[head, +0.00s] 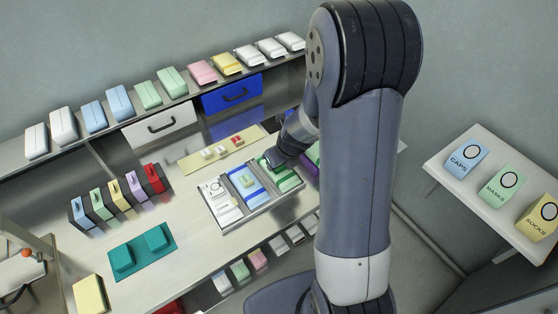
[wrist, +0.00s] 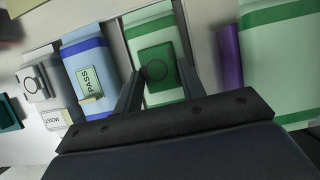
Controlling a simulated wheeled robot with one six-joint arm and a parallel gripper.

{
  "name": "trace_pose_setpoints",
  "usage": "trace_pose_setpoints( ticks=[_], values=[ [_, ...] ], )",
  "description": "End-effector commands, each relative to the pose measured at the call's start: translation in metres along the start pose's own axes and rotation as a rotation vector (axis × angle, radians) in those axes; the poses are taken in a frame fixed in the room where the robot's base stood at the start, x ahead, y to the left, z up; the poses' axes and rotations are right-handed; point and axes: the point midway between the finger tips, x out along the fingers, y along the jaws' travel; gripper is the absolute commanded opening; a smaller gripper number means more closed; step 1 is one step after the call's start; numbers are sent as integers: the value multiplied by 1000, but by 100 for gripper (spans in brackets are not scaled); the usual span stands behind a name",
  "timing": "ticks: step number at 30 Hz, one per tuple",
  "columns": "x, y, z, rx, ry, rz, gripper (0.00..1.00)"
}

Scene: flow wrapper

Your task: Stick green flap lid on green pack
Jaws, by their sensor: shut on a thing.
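The green pack (head: 287,183) lies in the right slot of a three-slot metal tray. In the wrist view the pale green pack (wrist: 136,52) shows a dark green band along its far part. The green flap lid (wrist: 156,80), a dark green square with a ring, lies over the pack between my fingers. My gripper (wrist: 157,72) is shut on the lid; it also shows in the head view (head: 272,160), above the far end of the pack. I cannot tell whether the lid touches the pack.
In the same tray (head: 229,227) lie a blue pack (head: 239,188) with a PASS tag (wrist: 88,84) and a white pack (head: 222,209). A purple thing (wrist: 230,60) and a larger green pack (wrist: 282,55) stand to the right. A teal mat (head: 143,269) lies at front left.

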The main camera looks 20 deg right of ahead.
Motion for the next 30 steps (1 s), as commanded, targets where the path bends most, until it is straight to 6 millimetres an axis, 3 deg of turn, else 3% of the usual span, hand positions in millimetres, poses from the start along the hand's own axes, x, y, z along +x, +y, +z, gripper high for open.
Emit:
trace_pose_setpoints(
  ticks=[28, 29, 30],
  values=[
    [3, 1, -4, 0, 7, 3, 18],
    [3, 1, -4, 0, 7, 3, 39],
    [3, 1, -4, 0, 7, 3, 42]
  ],
)
